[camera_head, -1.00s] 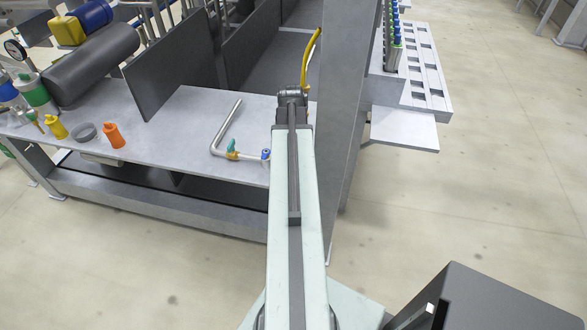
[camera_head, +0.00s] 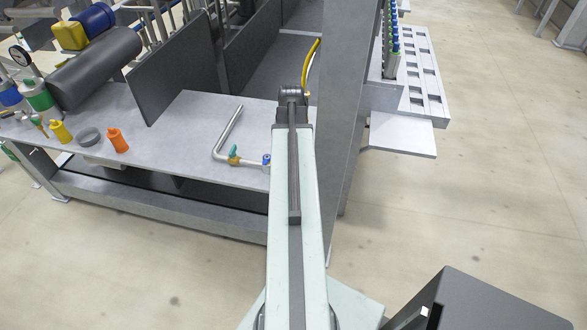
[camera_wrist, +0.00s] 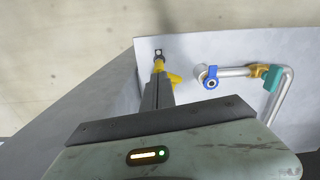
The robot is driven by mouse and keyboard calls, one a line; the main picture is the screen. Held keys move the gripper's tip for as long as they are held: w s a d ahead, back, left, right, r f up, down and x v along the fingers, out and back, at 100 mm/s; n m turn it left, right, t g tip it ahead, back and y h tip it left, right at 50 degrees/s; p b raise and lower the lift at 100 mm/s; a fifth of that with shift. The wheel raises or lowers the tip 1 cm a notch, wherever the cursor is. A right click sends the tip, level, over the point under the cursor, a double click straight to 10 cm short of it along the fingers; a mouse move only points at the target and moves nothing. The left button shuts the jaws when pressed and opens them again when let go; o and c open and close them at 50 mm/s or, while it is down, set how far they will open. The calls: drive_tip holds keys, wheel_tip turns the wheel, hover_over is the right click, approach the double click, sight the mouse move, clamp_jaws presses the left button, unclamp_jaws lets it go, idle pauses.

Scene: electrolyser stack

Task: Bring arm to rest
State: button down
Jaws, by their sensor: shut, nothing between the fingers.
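My arm (camera_head: 297,240) reaches straight forward from the bottom of the head view over the bench's front edge. Its far end (camera_head: 291,95) is at the dark joint beside a grey upright panel. My gripper (camera_wrist: 158,78) shows in the wrist view as narrow dark fingers, close together with nothing held. A yellow part (camera_wrist: 159,65) shows at or just past the fingertips; I cannot tell whether it touches them. In the head view the gripper itself is not clearly seen behind the arm's end, where a yellow curved piece (camera_head: 311,62) rises.
A bent metal pipe (camera_head: 222,140) with teal and blue fittings lies on the bench (camera_head: 180,120), left of my arm. The tall grey panel (camera_head: 348,120) is close on the right.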

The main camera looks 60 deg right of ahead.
drive_tip(key=shift+r, duration=0.1)
idle(0.3)
drive_tip(key=w+a+n, duration=0.6)
drive_tip(key=w+a, duration=1.3)
drive_tip(key=a, duration=0.4)
drive_tip(key=w+a+n, duration=0.2)
drive_tip(key=a+n, duration=0.4)
drive_tip(key=a, duration=2)
drive_tip(key=shift+w+a+n, duration=0.25)
drive_tip(key=shift+a+n, duration=0.05)
drive_tip(key=shift+n, duration=0.1)
